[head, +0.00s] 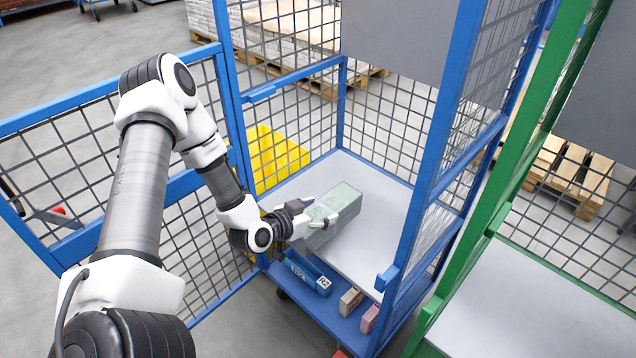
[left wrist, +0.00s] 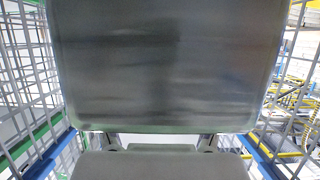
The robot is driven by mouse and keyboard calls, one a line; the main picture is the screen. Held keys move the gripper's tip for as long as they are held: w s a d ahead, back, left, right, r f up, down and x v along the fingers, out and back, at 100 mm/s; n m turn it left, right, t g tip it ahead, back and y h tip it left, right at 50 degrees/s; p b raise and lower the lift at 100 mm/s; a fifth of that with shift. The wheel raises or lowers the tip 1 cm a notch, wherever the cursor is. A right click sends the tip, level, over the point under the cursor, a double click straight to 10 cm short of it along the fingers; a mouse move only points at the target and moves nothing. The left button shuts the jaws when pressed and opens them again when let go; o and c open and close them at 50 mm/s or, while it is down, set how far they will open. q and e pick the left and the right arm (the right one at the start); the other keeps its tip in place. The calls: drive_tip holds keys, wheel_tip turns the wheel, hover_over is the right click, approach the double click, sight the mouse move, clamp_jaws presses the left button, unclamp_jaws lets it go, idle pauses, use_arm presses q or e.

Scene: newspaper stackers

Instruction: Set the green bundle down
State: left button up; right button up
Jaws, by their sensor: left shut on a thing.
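The green bundle (head: 341,203) is a pale green block inside the blue cage trolley (head: 448,130), at or just above its grey upper shelf (head: 385,240). I cannot tell whether it touches the shelf. My left gripper (head: 312,218) is shut on the bundle's near left end. In the left wrist view the bundle (left wrist: 165,70) fills most of the picture, and its far side is hidden. My right gripper is not in view.
The blue lower deck holds a blue bundle (head: 308,272) and smaller bundles, one of them beige (head: 350,301) and one pink (head: 370,318). A green cage trolley (head: 480,235) stands close on the right. The shelf right of the bundle is clear. A yellow crate (head: 275,158) stands behind the mesh.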

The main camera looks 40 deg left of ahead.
sight(343, 192)
use_arm(q)
drive_tip(key=w, duration=0.6)
drive_tip(key=w+f+b, duration=0.1)
drive_tip(key=w, duration=0.3)
drive_tip(key=shift+w+d, duration=0.1)
drive_tip(key=shift+w+f, duration=0.15)
drive_tip(key=shift+w, duration=0.05)
drive_tip(key=shift+f, duration=1.6)
drive_tip(key=o, duration=1.8)
drive_tip(key=shift+s, duration=0.1)
